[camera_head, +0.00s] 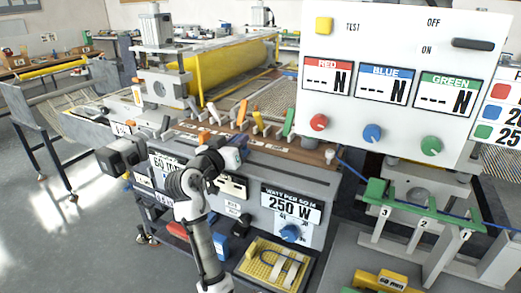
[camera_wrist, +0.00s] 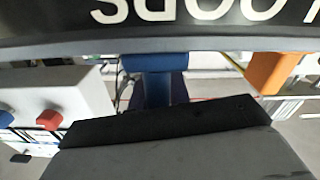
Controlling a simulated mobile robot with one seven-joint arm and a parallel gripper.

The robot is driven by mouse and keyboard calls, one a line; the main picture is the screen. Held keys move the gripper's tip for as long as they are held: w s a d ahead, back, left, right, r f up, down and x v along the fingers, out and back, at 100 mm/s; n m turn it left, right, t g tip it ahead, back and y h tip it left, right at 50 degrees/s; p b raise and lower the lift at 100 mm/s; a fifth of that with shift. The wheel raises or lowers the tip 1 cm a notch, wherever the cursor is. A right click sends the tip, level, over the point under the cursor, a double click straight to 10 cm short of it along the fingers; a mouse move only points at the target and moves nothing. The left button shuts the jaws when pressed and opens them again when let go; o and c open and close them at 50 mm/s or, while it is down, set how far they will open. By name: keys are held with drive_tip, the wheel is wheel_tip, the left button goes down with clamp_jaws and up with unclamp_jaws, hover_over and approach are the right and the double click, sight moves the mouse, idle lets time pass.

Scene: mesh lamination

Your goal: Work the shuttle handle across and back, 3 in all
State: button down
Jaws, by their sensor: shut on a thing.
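My gripper (camera_head: 230,157) is at the front of the mesh bench, below the lettered brown rail (camera_head: 258,144). In the wrist view its dark jaw (camera_wrist: 165,122) crosses the lower middle, and a blue handle (camera_wrist: 168,62) stands directly beyond it under a dark lettered edge. The gripper is shut on this blue part, which I take as the shuttle handle; it also shows in the head view (camera_head: 240,142). The contact is hidden behind the jaw. An orange handle (camera_wrist: 272,72) is to the right in the wrist view, apart from the jaw.
Several coloured levers (camera_head: 242,112) stand along the rail. A white panel (camera_head: 405,35) with red, blue and green knobs rises at the right. A dial labelled 250 W (camera_head: 290,233) is on the bench front. A yellow roll (camera_head: 225,65) lies behind. Floor at the left is open.

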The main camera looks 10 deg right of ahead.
drive_tip(key=shift+w+a+r, duration=0.2)
drive_tip(key=shift+w+a, duration=0.4)
drive_tip(key=shift+a, duration=0.3)
drive_tip(key=c, duration=1.6)
unclamp_jaws()
drive_tip(key=shift+c, duration=0.2)
drive_tip(key=shift+o, duration=1.4)
drive_tip(key=shift+w+a+f, duration=0.1)
drive_tip(key=shift+w+f, duration=0.05)
drive_tip(key=b+v, duration=0.4)
drive_tip(key=v, duration=1)
